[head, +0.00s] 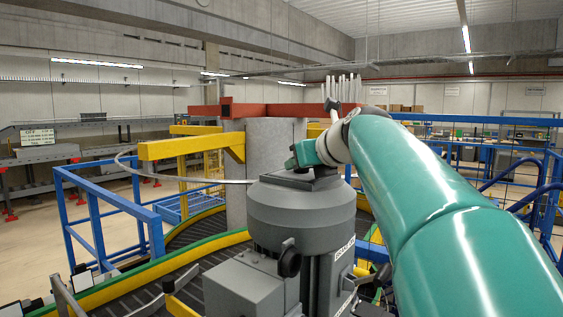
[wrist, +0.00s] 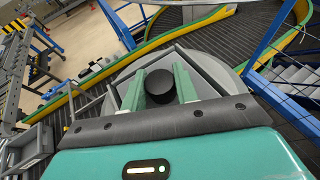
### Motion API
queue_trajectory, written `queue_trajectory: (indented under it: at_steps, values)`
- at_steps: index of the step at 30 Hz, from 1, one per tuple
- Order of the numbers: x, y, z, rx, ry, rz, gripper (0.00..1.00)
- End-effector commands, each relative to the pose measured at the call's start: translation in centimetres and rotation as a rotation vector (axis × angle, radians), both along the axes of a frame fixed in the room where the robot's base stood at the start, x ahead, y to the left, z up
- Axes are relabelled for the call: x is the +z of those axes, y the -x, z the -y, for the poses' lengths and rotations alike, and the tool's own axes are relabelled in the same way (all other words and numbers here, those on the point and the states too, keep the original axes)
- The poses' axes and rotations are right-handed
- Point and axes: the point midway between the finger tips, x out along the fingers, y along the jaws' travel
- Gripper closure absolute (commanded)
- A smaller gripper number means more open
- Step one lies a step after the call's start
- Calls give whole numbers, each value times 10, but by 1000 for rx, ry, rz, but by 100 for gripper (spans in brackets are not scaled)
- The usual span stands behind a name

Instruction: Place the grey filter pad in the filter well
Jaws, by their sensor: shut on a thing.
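My gripper (wrist: 159,88) has two pale green fingers, shut on a dark, round, pad-like thing between them, which I take for the filter pad (wrist: 160,84). In the head view my gripper (head: 296,163) is low over the top of a grey round machine housing (head: 300,212). A dark grey square rim (head: 318,183) sits on that top; it looks like the filter well. In the wrist view this grey rim (wrist: 207,62) surrounds the fingers. The well's floor is hidden, and I cannot tell whether the pad touches it. The pad is hidden in the head view.
A dark conveyor (head: 205,228) with yellow and green edges curves around the housing. Blue railings (head: 105,218) stand to the left, with more at right. A yellow beam (head: 185,147) and a grey column (head: 268,145) stand behind. A grey box (head: 248,285) is in front.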

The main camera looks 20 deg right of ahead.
Motion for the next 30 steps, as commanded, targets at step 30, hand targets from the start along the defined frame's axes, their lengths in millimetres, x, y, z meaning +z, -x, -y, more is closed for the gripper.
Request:
queue_trajectory:
  at_steps: [30]
  values:
    - [40,88,11,-1,1,2,49]
